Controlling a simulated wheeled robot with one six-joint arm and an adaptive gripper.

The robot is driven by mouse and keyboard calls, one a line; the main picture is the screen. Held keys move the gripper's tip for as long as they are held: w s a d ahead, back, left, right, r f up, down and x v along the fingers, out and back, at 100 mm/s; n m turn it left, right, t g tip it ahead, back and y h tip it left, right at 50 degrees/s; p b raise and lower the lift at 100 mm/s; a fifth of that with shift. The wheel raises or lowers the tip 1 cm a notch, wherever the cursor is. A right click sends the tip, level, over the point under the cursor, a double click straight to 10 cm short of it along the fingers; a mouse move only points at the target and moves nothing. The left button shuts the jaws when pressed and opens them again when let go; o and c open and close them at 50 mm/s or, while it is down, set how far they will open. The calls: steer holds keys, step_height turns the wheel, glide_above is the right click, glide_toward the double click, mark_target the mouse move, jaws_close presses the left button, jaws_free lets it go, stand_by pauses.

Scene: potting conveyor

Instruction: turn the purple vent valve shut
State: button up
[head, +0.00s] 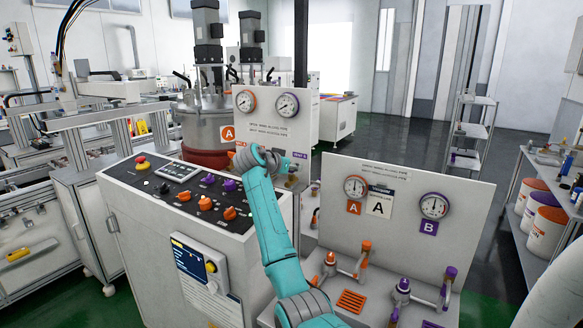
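On the near right panel, a purple-topped valve (403,286) stands under the gauge marked B, and a purple lever handle (447,284) rises to its right. I cannot tell which purple fitting is the vent valve or how far it is turned. A purple label (300,155) shows on the rear gauge panel, and my arm hides most of the fittings below it. My teal arm reaches up from the bottom middle towards that rear panel. Its far end, near small grey and orange parts, is too small and covered to make out the gripper's fingers.
A control console (160,215) with orange and purple knobs and a red emergency button (142,159) stands left of my arm. The near panel (470,215) also carries orange fittings (330,258). A shelf with orange-banded buckets (545,225) is at right. Open floor lies behind the panels.

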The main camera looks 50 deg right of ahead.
jaws_close()
